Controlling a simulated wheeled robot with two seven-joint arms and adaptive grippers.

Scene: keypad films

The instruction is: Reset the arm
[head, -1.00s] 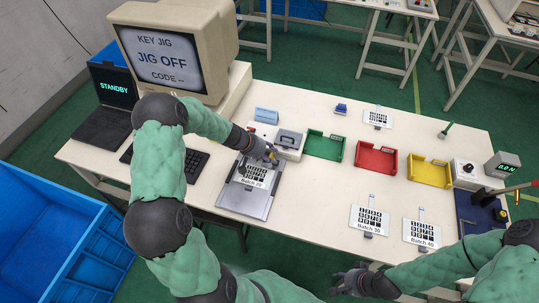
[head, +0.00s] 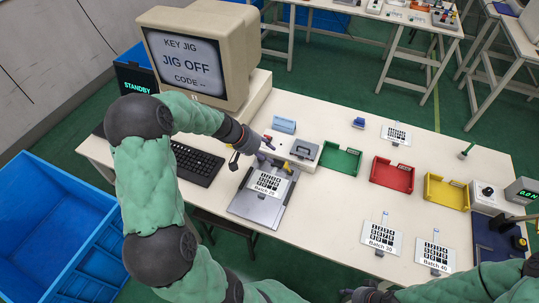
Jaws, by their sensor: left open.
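My left arm reaches in from the left over the keyboard. Its gripper (head: 266,148) is open and empty, just up and left of the yellow part (head: 287,168) at the far end of the grey jig plate (head: 246,205). A keypad film marked Batch 25 or similar (head: 268,184) lies on the plate. The monitor (head: 186,62) reads KEY JIG, JIG OFF, CODE with dashes. My right gripper (head: 366,296) shows only in part at the bottom edge; its fingers are cut off there.
A grey box with a handle (head: 303,150) stands close beside my left gripper. Green (head: 341,161), red (head: 392,175) and yellow (head: 446,192) trays line the table. Films Batch 30 (head: 381,239) and Batch 40 (head: 435,256) lie near the front. A blue crate (head: 50,215) stands left.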

